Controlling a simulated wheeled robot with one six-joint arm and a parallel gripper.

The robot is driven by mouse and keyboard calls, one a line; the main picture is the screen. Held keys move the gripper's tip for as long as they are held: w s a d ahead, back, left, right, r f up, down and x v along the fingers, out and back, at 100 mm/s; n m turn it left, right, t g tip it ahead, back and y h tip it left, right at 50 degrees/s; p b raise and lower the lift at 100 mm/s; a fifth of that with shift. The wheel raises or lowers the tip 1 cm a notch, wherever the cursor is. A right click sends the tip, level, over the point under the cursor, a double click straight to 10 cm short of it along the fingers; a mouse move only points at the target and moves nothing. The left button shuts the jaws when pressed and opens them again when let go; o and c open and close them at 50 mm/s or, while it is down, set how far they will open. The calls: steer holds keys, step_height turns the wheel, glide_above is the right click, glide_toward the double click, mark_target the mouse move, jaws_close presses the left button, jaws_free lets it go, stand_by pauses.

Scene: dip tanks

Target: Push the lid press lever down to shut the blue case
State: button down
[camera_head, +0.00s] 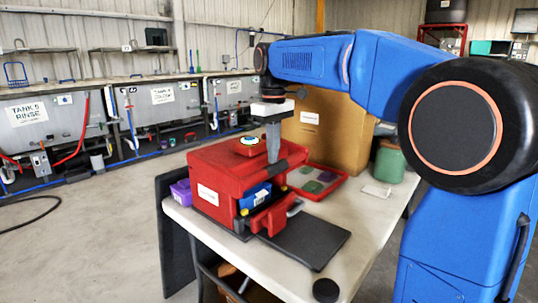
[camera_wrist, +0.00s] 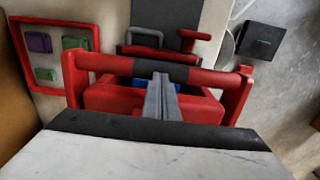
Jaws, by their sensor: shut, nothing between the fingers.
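The red lid press (camera_head: 207,177) stands on the table with a white label on its side. The blue case (camera_head: 254,196) sits inside its front opening; a little blue also shows under the bar in the wrist view (camera_wrist: 141,83). The press lever (camera_wrist: 110,64) is a red crossbar with a black middle grip, held between two red side arms. My gripper (camera_head: 273,158) is shut and empty, pointing down over the press. In the wrist view its fingertips (camera_wrist: 161,78) overlap the black grip; I cannot tell whether they touch it. Much of the case is hidden by the press.
A red tray (camera_head: 338,187) with green and purple pieces lies behind the press. A cardboard box (camera_head: 325,130) and green canister (camera_head: 390,163) stand farther back. A dark pad (camera_head: 310,243) lies in front, a black puck (camera_head: 326,290) at the table's edge. A purple block (camera_head: 181,192) is at left.

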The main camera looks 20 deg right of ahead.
steer(key=shift+w+a+f, duration=0.1)
steer(key=shift+w+f, duration=0.1)
steer(key=shift+f, duration=1.35)
step_height(320, 180, up, 13)
stand_by(1.0)
